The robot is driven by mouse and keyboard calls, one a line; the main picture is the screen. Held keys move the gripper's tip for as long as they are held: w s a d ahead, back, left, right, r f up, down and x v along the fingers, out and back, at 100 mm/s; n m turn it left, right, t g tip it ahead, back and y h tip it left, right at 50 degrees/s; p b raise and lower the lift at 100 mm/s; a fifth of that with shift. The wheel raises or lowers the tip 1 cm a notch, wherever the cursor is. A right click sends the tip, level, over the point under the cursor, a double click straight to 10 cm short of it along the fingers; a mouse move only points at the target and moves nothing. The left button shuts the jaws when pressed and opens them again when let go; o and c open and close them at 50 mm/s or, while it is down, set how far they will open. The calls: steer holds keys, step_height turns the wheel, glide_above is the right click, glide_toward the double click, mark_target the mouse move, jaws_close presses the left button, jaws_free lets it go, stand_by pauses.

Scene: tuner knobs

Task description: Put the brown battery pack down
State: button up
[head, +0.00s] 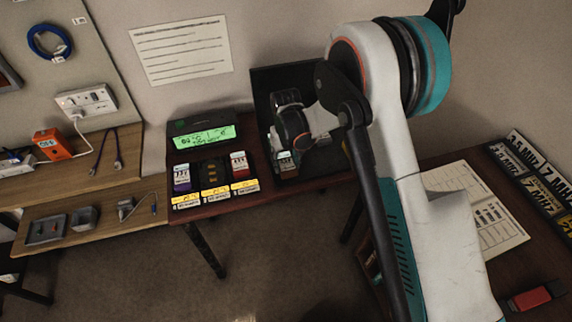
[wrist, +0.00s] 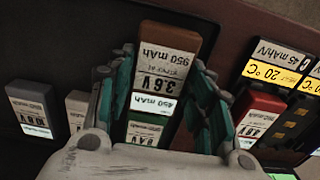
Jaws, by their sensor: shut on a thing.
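My gripper (wrist: 165,85) is shut on the brown battery pack (wrist: 180,33), which has a white label reading 3.6 V and 950 mAh. In the wrist view its brown end sticks out past the fingertips. A green pack (wrist: 145,131) shows between the fingers, partly covered by the brown pack; I cannot tell whether they touch. In the head view my gripper (head: 292,136) is over the black tray (head: 262,88). The brown pack is not clear there, and its height above the tray cannot be told.
A grey pack (wrist: 32,106) and a pale pack (wrist: 77,108) stand left of my gripper in the wrist view. A dock with a lit green screen (head: 204,138) stands left of the tray, holding a purple pack (head: 181,180) and a red pack (head: 239,164).

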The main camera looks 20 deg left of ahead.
mark_target(286, 162)
steer(key=shift+f, duration=0.7)
steer(key=shift+f, duration=0.1)
steer(key=o, duration=1.1)
step_height(286, 162, up, 12)
steer(key=p, duration=0.3)
